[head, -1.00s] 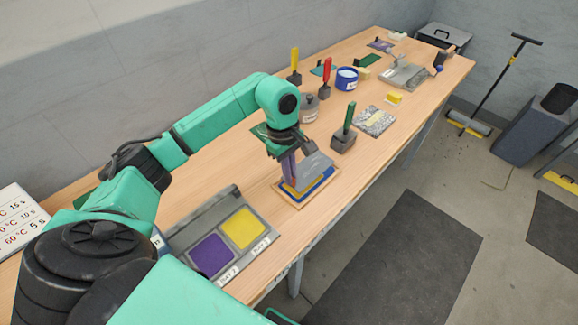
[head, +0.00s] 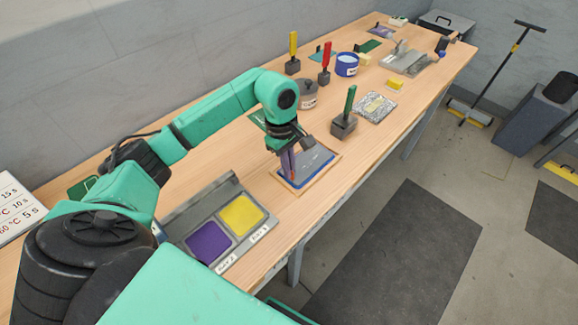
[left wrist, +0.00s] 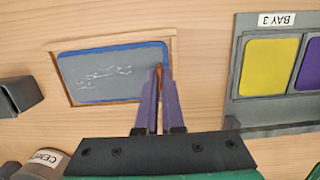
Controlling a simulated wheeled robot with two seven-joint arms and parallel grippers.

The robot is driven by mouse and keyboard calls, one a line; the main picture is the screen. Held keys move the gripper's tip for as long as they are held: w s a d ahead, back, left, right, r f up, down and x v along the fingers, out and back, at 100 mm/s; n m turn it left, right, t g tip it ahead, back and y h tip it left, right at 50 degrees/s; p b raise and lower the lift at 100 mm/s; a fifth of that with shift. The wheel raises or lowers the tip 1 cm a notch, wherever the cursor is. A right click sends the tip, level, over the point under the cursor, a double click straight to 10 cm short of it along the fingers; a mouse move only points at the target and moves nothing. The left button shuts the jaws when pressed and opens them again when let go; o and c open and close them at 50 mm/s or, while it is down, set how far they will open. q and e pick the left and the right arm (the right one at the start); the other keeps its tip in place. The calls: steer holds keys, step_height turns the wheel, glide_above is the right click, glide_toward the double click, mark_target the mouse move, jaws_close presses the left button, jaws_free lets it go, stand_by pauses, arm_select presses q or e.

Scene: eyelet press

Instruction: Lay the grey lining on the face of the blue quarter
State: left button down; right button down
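The grey lining (left wrist: 110,74) lies flat, as far as I can tell, over the blue quarter (left wrist: 164,50), whose blue shows along the top and right edges in the left wrist view. Both sit within a shallow wooden frame (left wrist: 55,80). In the head view the grey lining (head: 310,162) is partly covered by my left gripper (head: 286,176). The purple fingers (left wrist: 158,72) are close together at the lining's right end in the wrist view. A narrow orange-brown strip shows between their tips, seemingly a tab of the lining. My right gripper is out of view.
A grey two-bay tray with a yellow pad (head: 242,214) and a purple pad (head: 208,243) stands nearer me. A green-handled block (head: 345,122) stands just beyond the frame. Red-handled (head: 325,70) and yellow-handled (head: 293,58) tools and a blue tin (head: 346,64) are farther back.

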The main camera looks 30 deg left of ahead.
arm_select(q)
steer(key=shift+f, duration=0.2)
steer(key=c, duration=1)
jaws_free()
steer(key=shift+o, duration=0.2)
steer(key=shift+r, duration=0.1)
step_height(320, 180, up, 14)
steer(key=a+b, duration=0.1)
steer(key=a, duration=0.1)
steer(key=shift+w+r, duration=0.2)
steer(key=shift+w, duration=0.05)
steer(key=shift+f, duration=0.1)
